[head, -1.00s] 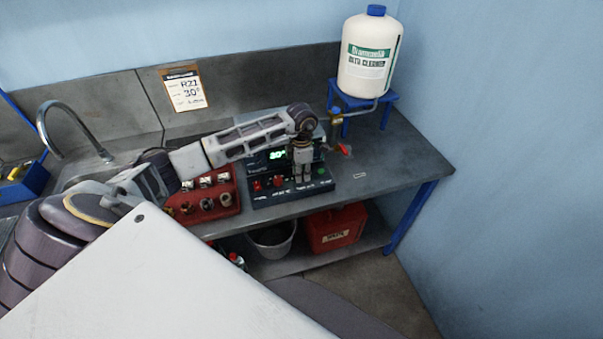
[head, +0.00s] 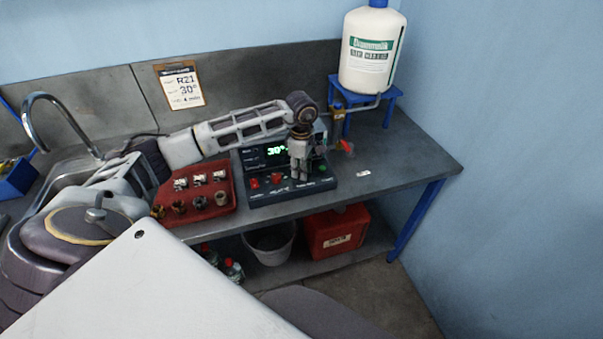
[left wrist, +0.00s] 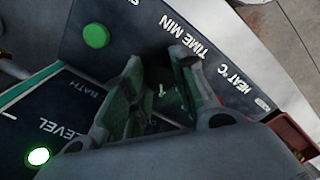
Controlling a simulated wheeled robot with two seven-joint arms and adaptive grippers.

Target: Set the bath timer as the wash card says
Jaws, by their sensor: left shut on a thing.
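The wash card (head: 181,87) hangs on the back splash and reads R21 and 30°; its last line is small, seemingly 4 minutes. The dark bath unit (head: 262,196) stands on the bench with a green display (head: 277,150) showing 30°; other digits are hidden or unclear. My left gripper (head: 300,177) points down at its front panel. In the left wrist view my left gripper (left wrist: 158,98) is shut on the timer knob beside the TIME MIN label (left wrist: 182,36). The fingers hide most of the knob. My right gripper is out of view.
A red tray (head: 222,205) with several small fittings sits left of the unit, near the sink tap (head: 60,105). A cleaner bottle (head: 368,55) stands on a blue stand at right. A bucket (head: 270,245) and red container (head: 337,233) are below.

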